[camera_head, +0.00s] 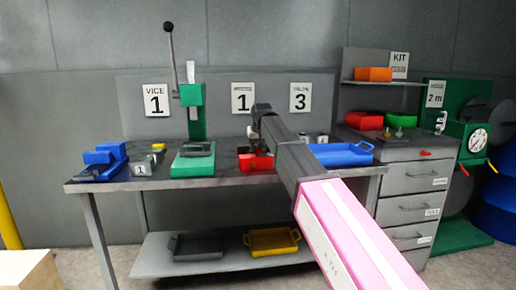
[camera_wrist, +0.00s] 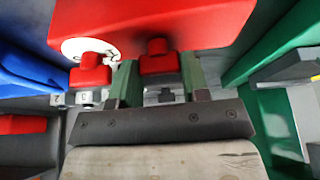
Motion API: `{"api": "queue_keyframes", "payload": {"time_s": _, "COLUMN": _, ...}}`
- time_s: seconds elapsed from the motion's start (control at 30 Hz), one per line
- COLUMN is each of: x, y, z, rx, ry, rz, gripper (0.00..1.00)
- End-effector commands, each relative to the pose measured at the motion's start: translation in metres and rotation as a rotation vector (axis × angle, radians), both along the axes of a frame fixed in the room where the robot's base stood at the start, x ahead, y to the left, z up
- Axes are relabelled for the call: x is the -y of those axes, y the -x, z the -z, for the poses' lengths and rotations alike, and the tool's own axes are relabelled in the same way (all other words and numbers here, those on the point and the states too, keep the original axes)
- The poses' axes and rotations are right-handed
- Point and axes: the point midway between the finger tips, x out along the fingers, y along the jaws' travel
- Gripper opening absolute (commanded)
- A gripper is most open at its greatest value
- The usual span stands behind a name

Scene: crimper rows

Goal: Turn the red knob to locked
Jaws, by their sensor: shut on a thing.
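A red box-shaped unit (camera_head: 257,163) sits on the workbench in the head view, partly hidden by my arm. In the wrist view the red unit (camera_wrist: 160,22) fills the top. It has two red knobs on its near side. One red knob (camera_wrist: 158,60) is between the fingertips of my gripper (camera_wrist: 157,70), which is shut on it. The other red knob (camera_wrist: 91,70) is just left of the fingers, in front of a white round dial (camera_wrist: 88,46). The dial's marks are too small to read. In the head view my fingertips are hidden or too small to make out.
A green press (camera_head: 194,160) stands left of the red unit, and a blue tray (camera_head: 342,154) lies to its right. Further left are blue parts (camera_head: 103,162). A grey drawer cabinet (camera_head: 412,186) adjoins the bench on the right. Trays sit on the lower shelf (camera_head: 210,258).

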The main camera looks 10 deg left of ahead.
Motion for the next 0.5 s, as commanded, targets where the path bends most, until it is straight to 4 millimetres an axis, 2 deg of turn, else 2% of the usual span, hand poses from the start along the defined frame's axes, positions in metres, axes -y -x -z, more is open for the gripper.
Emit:
{"api": "queue_keyframes", "payload": {"time_s": 0.23, "x": 0.0003, "y": 0.0001, "z": -0.0001, "rx": 0.000, "ry": -0.001, "rz": 0.004, "gripper": 0.19}}
{"api": "queue_keyframes", "payload": {"time_s": 0.27, "x": 0.0003, "y": 0.0000, "z": -0.0001, "rx": 0.000, "ry": 0.000, "rz": 0.003, "gripper": 0.49}}
{"api": "queue_keyframes", "payload": {"time_s": 0.3, "x": 0.0003, "y": 0.0000, "z": -0.0002, "rx": 0.000, "ry": 0.000, "rz": 0.003, "gripper": 0.62}}
{"api": "queue_keyframes", "payload": {"time_s": 0.33, "x": 0.0003, "y": -0.0001, "z": -0.0001, "rx": 0.000, "ry": 0.000, "rz": 0.003, "gripper": 0.68}}
{"api": "queue_keyframes", "payload": {"time_s": 0.5, "x": 0.0002, "y": 0.0000, "z": -0.0001, "rx": 0.000, "ry": 0.000, "rz": 0.002, "gripper": 0.68}}
